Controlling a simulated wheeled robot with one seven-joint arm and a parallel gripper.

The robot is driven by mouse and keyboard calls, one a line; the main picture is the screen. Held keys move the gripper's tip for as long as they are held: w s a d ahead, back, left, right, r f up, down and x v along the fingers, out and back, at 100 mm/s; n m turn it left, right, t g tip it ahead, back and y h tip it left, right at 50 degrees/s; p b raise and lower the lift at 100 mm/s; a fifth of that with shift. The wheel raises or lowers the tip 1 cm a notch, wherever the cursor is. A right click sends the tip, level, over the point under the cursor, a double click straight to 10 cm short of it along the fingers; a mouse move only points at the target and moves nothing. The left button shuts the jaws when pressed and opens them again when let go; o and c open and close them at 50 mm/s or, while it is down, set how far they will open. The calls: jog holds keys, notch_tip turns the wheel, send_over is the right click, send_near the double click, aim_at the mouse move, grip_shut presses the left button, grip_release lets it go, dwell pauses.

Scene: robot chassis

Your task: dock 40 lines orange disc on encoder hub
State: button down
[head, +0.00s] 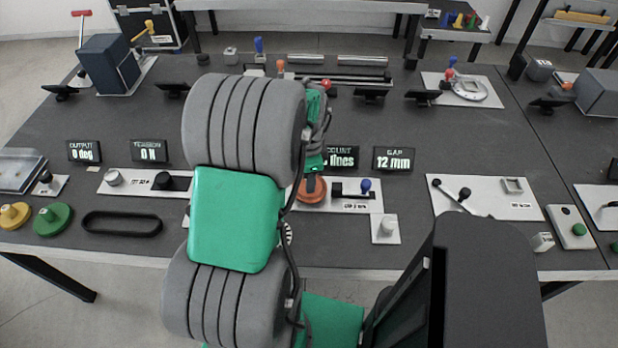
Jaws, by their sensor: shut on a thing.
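The orange disc (311,191), with a knob on top, is at the left part of a white plate (350,205) labelled with a gap text, near the table's front. My gripper (313,168) is directly above it, at the end of my green and grey arm, shut on the disc's knob; the fingers are mostly hidden. The encoder hub is not visible; the disc and arm cover that part of the plate, so I cannot tell whether the disc is seated. The count display (343,158) is half hidden and reads "lines".
A post with a blue knob (365,186) stands on the plate just right of the disc. The gap display (393,159) reads 12 mm. A green disc (53,219) and a yellow disc (14,216) lie at the front left. My arm hides the table's middle.

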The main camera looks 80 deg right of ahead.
jog(key=shift+f, duration=0.15)
jog(key=c, duration=1.4)
grip_release()
notch_tip(320, 180, up, 11)
jog(key=p, duration=0.8)
